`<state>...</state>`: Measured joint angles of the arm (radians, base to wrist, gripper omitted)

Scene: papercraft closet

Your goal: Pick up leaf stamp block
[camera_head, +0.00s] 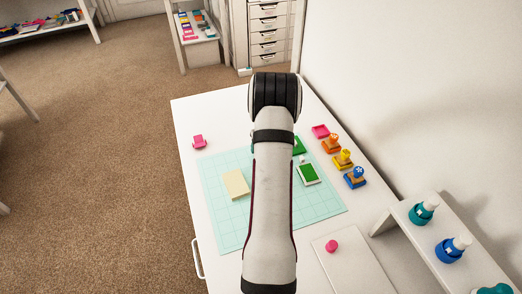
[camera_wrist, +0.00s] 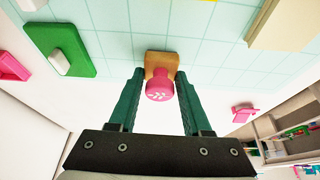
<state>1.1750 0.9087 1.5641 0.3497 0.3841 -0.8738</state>
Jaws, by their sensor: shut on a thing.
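The leaf stamp block (camera_wrist: 160,88) shows in the wrist view, with a pink knob marked by a white leaf and a tan wooden base. My gripper (camera_wrist: 160,78) has its two dark green fingers at either side of the block, shut on it. The base appears over the mat's edge; I cannot tell how far it is above the surface. In the head view my arm hides the block and my gripper.
The teal grid mat (camera_head: 222,215) carries a cream pad (camera_head: 236,184) and a green ink pad (camera_head: 308,173). Orange (camera_head: 331,144), yellow (camera_head: 343,159) and blue (camera_head: 355,177) stamps stand at right. A bottle shelf (camera_head: 425,240) is nearer. The table's left side is mostly clear.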

